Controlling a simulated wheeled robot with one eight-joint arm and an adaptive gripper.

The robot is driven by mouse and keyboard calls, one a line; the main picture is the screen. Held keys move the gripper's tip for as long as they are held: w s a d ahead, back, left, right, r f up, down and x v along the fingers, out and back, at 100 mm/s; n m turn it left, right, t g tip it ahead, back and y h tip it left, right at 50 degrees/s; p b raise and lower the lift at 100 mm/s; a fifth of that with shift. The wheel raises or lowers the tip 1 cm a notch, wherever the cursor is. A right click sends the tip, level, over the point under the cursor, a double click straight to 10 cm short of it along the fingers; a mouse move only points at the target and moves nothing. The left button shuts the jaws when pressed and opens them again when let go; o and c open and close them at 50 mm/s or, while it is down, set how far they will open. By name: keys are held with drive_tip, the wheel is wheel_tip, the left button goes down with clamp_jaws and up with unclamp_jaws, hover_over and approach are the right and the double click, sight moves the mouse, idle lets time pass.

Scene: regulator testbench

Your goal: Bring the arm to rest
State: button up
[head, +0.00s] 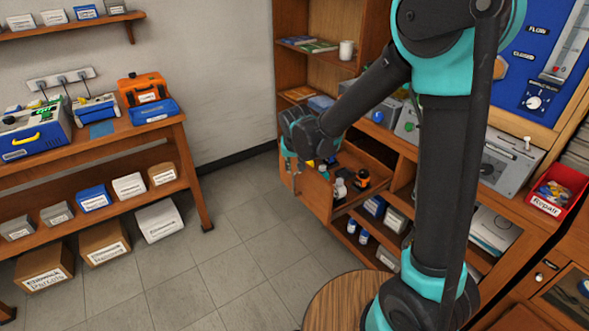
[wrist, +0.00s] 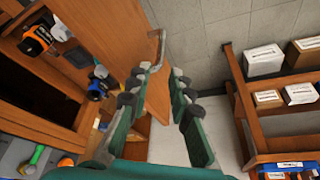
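My arm (head: 445,140) reaches down and left across the head view to an open wooden drawer (head: 318,192) in the cabinet. My gripper (head: 291,165) is at the drawer's outer end, partly hidden by its own wrist. In the wrist view my gripper (wrist: 161,73) has its two teal fingers apart. The top of the drawer's front panel (wrist: 158,98) shows between and beyond them, with a grey metal handle (wrist: 161,46) past the fingertips. No object is held between the fingers. Whether a finger touches the panel I cannot tell.
The drawer holds bottles and an orange-and-black item (head: 361,179). A round wooden top (head: 332,298) stands close in front. A workbench with shelves (head: 150,140) stands at left. The tiled floor (head: 200,255) between bench and cabinet is clear. A red bin (head: 558,189) sits at right.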

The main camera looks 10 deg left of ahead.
drive_tip(key=d, duration=0.3)
drive_tip(key=s+d+r, duration=0.1)
drive_tip(key=d, duration=0.4)
drive_tip(key=shift+s+d+r, duration=0.15)
drive_tip(key=shift+s+d, duration=0.2)
drive_tip(key=s+d+f+m, duration=0.1)
drive_tip(key=s+d+f, duration=0.1)
drive_tip(key=s+d, duration=1.5)
drive_tip(key=d, duration=0.5)
drive_tip(key=shift+s+f+m+h, duration=0.2)
drive_tip(key=shift+s+m+h, duration=0.15)
drive_tip(key=shift+m+h, duration=0.05)
